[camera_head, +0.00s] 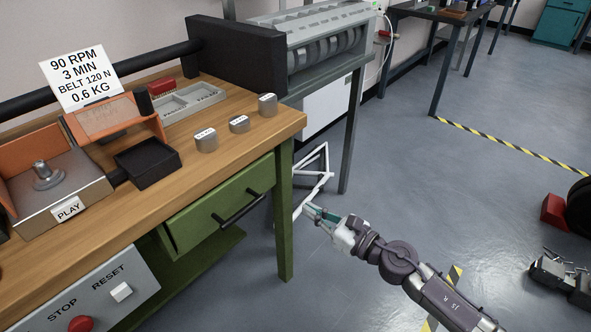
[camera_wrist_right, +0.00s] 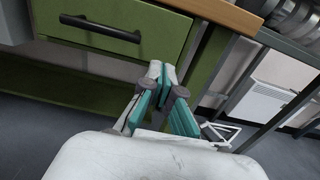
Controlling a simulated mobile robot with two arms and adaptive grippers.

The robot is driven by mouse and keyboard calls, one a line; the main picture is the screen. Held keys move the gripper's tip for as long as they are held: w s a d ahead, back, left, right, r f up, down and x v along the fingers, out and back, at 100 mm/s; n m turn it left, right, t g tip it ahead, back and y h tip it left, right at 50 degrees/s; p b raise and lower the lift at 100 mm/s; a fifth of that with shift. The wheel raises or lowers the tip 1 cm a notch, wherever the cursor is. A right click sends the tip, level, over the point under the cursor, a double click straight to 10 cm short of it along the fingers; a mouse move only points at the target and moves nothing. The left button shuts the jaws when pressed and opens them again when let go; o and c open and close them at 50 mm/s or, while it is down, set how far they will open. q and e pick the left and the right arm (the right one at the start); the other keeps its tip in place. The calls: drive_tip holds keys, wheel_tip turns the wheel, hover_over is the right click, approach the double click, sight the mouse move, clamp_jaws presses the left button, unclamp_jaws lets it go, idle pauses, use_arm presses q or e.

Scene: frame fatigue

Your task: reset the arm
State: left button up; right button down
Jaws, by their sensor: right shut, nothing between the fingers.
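My right gripper (camera_head: 312,210) is to the right of the workbench, beside its green front leg, at the end of my outstretched right arm. Its fingers are shut and hold nothing; in the right wrist view its teal fingertips (camera_wrist_right: 161,72) are together in front of the green bench. A white frame of thin tubes (camera_head: 315,180) is just behind the fingertips in the head view; I cannot tell whether they touch. The frame also shows in the right wrist view (camera_wrist_right: 222,134), to the right of the fingers. My left gripper is not in view.
The wooden bench (camera_head: 235,140) has a green drawer (camera_head: 222,205), slightly pulled out, with a black handle. A grey panel (camera_head: 95,295) carries a red STOP button (camera_head: 80,324) and a white RESET button (camera_head: 121,291). Metal cylinders stand on the bench.

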drive_tip(key=s+d+f+m+h, duration=0.4)
drive_tip(key=d+f+m+h, duration=0.25)
drive_tip(key=f+m, duration=0.6)
drive_tip(key=s+d+f+m+h, duration=0.3)
drive_tip(key=d+f+m+h, duration=0.4)
drive_tip(key=m, duration=1)
drive_tip(key=s+f+m+g, duration=0.7)
drive_tip(key=s+f+m, duration=0.3)
drive_tip(key=s+f, duration=0.4)
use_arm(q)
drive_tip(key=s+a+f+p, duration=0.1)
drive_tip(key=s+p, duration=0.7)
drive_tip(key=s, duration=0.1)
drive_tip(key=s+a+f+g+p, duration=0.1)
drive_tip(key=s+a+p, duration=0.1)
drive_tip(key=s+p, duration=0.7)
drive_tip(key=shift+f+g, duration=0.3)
use_arm(e)
drive_tip(key=s+d+f+m+g, duration=0.1)
drive_tip(key=s+f+g, duration=0.1)
drive_tip(key=s, duration=1.1)
drive_tip(key=s+f+m+g, duration=0.2)
drive_tip(key=s+f, duration=0.1)
drive_tip(key=s, duration=1.1)
drive_tip(key=shift+d+g+y, duration=0.35)
drive_tip(key=shift+d+g, duration=0.05)
